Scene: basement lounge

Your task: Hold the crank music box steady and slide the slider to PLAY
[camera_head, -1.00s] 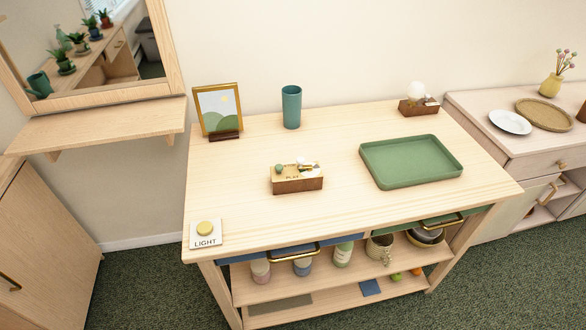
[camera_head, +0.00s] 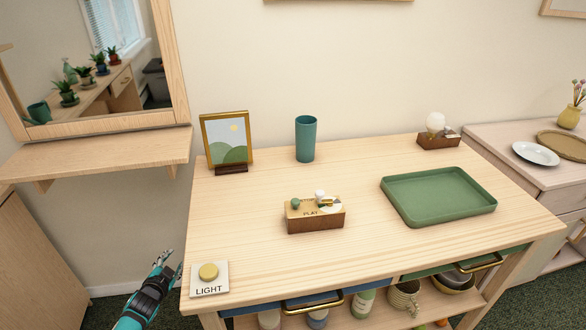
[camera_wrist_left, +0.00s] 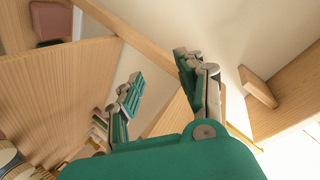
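The crank music box (camera_head: 315,222) sits upright on the middle of the table (camera_head: 250,225). It has a wooden body, a light top with the lettering PLAY, a green knob, and white and gold parts. The slider's exact position is too small to tell. My left gripper (camera_head: 172,261) is beyond the table's left edge, left of the LIGHT button and well apart from the music box. In the left wrist view its fingers (camera_wrist_left: 160,72) are spread with nothing between them. My right gripper is not in view.
A LIGHT button (camera_head: 208,274) lies at the table's front left corner. A picture frame (camera_head: 228,140), a teal cup (camera_head: 306,138) and a small lamp-like object (camera_head: 437,130) stand along the back. A green tray (camera_head: 440,200) lies right. The tabletop around the music box is clear.

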